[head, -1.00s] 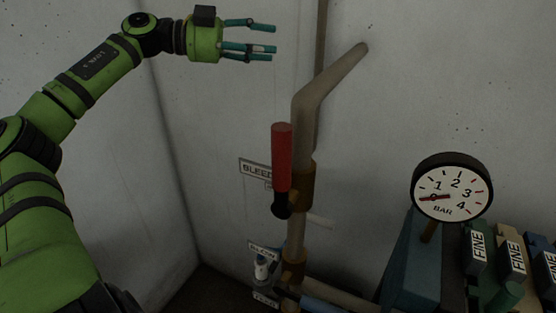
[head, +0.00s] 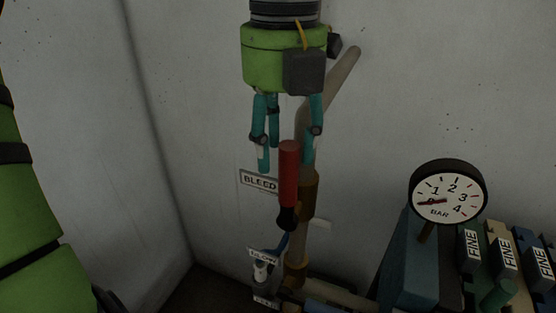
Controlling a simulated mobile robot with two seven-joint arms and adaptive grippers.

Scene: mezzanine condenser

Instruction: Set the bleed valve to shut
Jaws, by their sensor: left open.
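The bleed valve has a red lever handle (head: 289,172) that stands upright along the pale vertical pipe. Its dark pivot end (head: 287,218) is at the bottom, by the brass-brown valve body (head: 309,195). A "BLEED" label (head: 259,181) is on the wall just left of the handle. My left gripper (head: 287,150) points down from above, its teal fingers open around the level of the handle's top. One finger is left of the handle and one is right of it. I cannot tell whether any finger touches it. My right gripper is not in view.
A round pressure gauge (head: 448,193) with its needle near 0 stands at right. Beside it are several "FINE" labelled blocks (head: 505,256). A small white-topped fitting (head: 261,270) sits low left of the pipe. The wall left of the label is clear.

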